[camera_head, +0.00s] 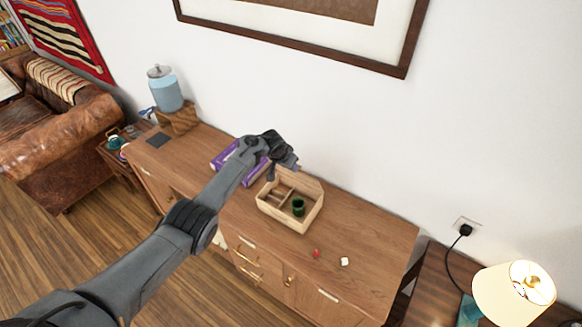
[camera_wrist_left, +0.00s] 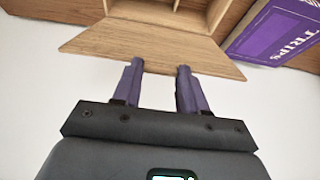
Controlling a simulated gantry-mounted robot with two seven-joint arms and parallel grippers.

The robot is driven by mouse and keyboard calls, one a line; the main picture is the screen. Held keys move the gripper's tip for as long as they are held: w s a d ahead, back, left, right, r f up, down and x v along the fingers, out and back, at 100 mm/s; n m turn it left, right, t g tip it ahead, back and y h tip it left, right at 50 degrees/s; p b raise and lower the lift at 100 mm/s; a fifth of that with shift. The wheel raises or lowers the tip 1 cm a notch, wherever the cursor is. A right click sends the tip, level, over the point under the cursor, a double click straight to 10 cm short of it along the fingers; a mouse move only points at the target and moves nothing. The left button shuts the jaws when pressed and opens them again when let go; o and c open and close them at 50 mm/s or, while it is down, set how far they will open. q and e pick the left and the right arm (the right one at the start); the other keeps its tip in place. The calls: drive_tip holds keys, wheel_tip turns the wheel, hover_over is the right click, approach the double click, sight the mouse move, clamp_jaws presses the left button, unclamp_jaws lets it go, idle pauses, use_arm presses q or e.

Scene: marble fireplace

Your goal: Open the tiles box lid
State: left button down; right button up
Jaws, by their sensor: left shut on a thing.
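The tiles box (camera_head: 288,220) is an open-topped light wooden box on the wooden sideboard, with dividers and a dark green cup (camera_head: 298,206) inside. Its lid (camera_head: 305,182) stands raised along the back side, by the wall. In the left wrist view the lid (camera_wrist_left: 150,45) is a flat wooden panel fanning out from the box. My left gripper (camera_head: 284,164) is at the back of the box, and its purple fingers (camera_wrist_left: 159,68) are at the lid's outer edge, shut on it. The gripper hides part of the lid in the head view. My right gripper is not in view.
A purple game box (camera_head: 225,155) lies left of the tiles box, under my left arm. A red die (camera_head: 316,253) and a white die (camera_head: 344,261) lie in front right. The wall is close behind. The sideboard's right end (camera_head: 385,235) is clear.

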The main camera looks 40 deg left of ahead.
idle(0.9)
use_arm(q)
drive_tip(key=c, duration=0.6)
unclamp_jaws()
drive_tip(key=p+v, duration=0.2)
drive_tip(key=v, duration=0.9)
drive_tip(key=shift+f, duration=0.15)
